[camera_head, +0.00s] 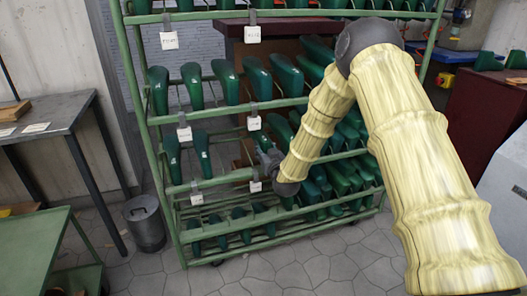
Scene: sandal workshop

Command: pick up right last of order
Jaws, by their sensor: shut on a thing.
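Green shoe lasts stand in rows on a green rack (157,150) in the head view. My gripper (268,160) is at the third row down, near a white tag (255,187) on the rail. It is shut on a last, which is mostly hidden by the gripper and my arm. Two lasts, one (172,158) and another (202,152), stand in the same row to the left of my gripper. Which last is the right one of the order cannot be told; the tag writing is too small to read.
Lasts fill the row above (225,82) and the bottom row (240,224), close around my gripper. A grey bin (145,224) stands left of the rack, near a metal table (50,110) and a green cart (30,245). The floor before the rack is clear.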

